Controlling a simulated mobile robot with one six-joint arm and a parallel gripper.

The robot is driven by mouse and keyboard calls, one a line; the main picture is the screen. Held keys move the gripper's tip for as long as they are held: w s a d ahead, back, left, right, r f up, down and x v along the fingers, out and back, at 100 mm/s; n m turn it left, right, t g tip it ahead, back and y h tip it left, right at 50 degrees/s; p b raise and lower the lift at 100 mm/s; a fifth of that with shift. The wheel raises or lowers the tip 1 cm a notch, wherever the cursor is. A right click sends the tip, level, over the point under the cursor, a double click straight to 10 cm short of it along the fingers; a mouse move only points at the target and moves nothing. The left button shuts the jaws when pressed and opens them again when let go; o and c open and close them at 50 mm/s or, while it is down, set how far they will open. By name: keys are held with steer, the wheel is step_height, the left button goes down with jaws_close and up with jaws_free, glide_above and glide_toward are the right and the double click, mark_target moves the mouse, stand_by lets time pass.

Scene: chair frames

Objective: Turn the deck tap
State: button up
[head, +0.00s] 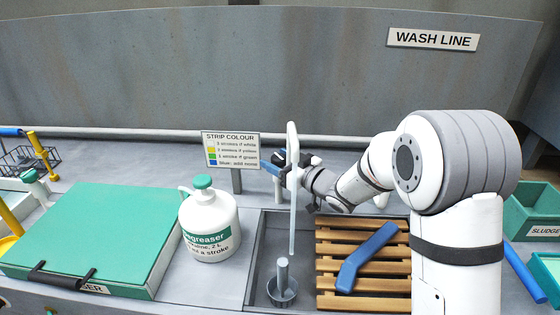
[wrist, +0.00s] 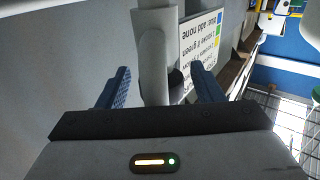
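The deck tap (head: 293,205) is a pale grey pipe whose long spout reaches out over the sink in the head view. My gripper (head: 272,167) is at the tap's far end, behind the spout, and partly hidden by it. In the wrist view, my gripper's two blue fingers (wrist: 160,82) are apart, one on each side of a grey tap post (wrist: 155,65). Gaps show between the post and both fingers, so the gripper is open around it. I cannot make out a tap handle.
The sink (head: 255,270) holds an upright drain post (head: 283,275). A slatted wooden rack (head: 335,237) carries a bent blue piece (head: 367,257). A degreaser jug (head: 209,222), a strip colour sign (head: 231,150) and a green-lidded case (head: 95,230) stand to the left.

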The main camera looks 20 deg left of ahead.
steer(key=c, duration=1)
steer(key=shift+o, duration=0.2)
steer(key=shift+f+m+t+h+b, duration=0.15)
steer(key=shift+m+t+h+b, duration=0.15)
steer(key=shift+t+b, duration=0.4)
steer(key=shift+m+t+h+b, duration=0.4)
steer(key=shift+m+b, duration=0.1)
steer(key=shift+r, duration=0.2)
steer(key=o, duration=1)
steer(key=shift+c, duration=0.2)
steer(key=v, duration=0.8)
